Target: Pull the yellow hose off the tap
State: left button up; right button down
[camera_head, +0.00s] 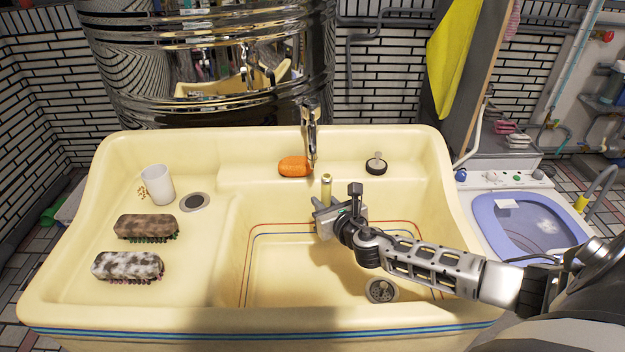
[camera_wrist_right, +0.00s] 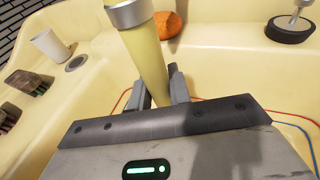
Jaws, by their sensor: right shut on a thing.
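The yellow hose (camera_head: 326,188) stands roughly upright in my right gripper (camera_head: 323,205), over the sink basin. In the right wrist view, the two fingers of the gripper (camera_wrist_right: 158,88) are on either side of the hose (camera_wrist_right: 147,58), shut on it. A metal collar (camera_wrist_right: 128,13) rings the hose near the top of that view. The chrome tap (camera_head: 310,130) is at the back of the sink. In the head view, the hose's upper end shows just below and right of the spout and looks apart from it. My left gripper is not in view.
The cream sink (camera_head: 200,318) holds an orange soap (camera_head: 295,166), a black plug (camera_head: 376,165), a white cup (camera_head: 158,184) and two brushes (camera_head: 147,227) (camera_head: 128,265). A blue-lidded washer (camera_head: 530,225) stands at right.

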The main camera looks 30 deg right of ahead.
aim_at(329, 189)
notch_tip(329, 189, up, 3)
jog(key=shift+p, duration=1.1)
jog(key=shift+r, duration=1.15)
